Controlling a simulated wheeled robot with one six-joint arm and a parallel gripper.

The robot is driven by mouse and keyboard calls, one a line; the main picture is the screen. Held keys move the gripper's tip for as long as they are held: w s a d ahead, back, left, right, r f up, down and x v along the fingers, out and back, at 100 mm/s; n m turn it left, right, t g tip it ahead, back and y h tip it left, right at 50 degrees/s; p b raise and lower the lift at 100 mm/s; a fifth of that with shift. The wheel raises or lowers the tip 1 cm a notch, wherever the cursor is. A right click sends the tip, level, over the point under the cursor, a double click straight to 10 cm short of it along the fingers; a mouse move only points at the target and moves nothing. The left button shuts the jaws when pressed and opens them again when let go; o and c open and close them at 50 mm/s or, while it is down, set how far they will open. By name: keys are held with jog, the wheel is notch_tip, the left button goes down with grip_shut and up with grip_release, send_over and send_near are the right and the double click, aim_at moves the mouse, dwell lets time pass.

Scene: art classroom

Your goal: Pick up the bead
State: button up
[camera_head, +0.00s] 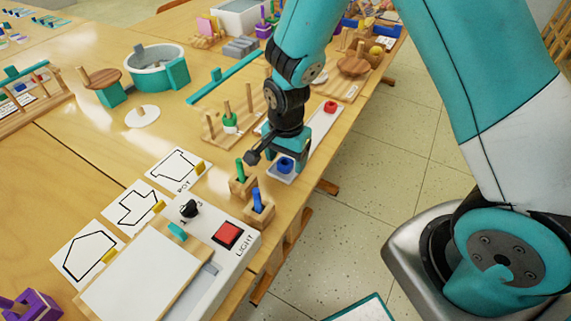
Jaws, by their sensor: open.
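A blue bead (286,165) lies at the near end of a narrow white strip (318,128) by the table's right edge. A red bead (330,107) lies towards the strip's far end. A green bead (230,122) is around a peg on a wooden peg rack (212,134). My gripper (285,161) points down at the blue bead, with its teal fingers close around or just above it. The jaws are open; whether they touch the bead cannot be told. My gripper hides part of the strip.
A light box (200,270) with a red button (227,235) stands in front. Two small wooden blocks holding a green peg (240,169) and a blue peg (257,200) are close to my gripper's left. A teal pot (157,72) stands behind left. Floor lies beyond the right edge.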

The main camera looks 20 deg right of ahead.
jog(key=shift+f, duration=0.1)
jog(key=shift+c, duration=0.2)
jog(key=c, duration=1)
jog(key=shift+o, duration=0.2)
notch_tip(320, 180, up, 20)
jog(key=p, duration=0.2)
